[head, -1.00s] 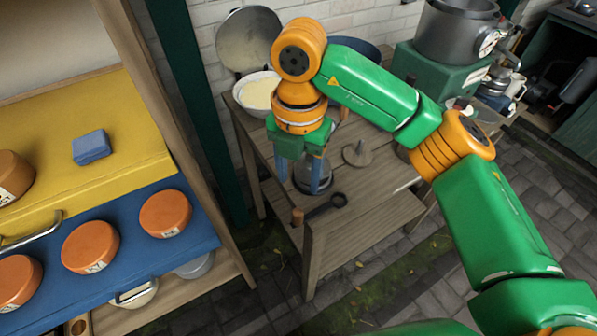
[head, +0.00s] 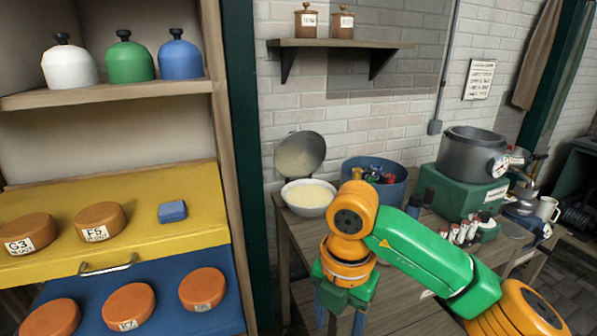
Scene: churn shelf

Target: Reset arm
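My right arm comes in from the right, and its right gripper (head: 338,320) points down at the bottom middle of the head view, over the wooden table (head: 395,300). Its two blue fingers stand apart, and I see nothing held between them. The fingertips are cut off by the lower edge. My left arm and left gripper are not in view.
The table holds a bowl (head: 308,199), a blue tub (head: 385,187) and a large pot (head: 470,155) on a green base. Left is a shelf with domed lids (head: 129,60), orange rounds (head: 98,222) and a blue block (head: 172,211).

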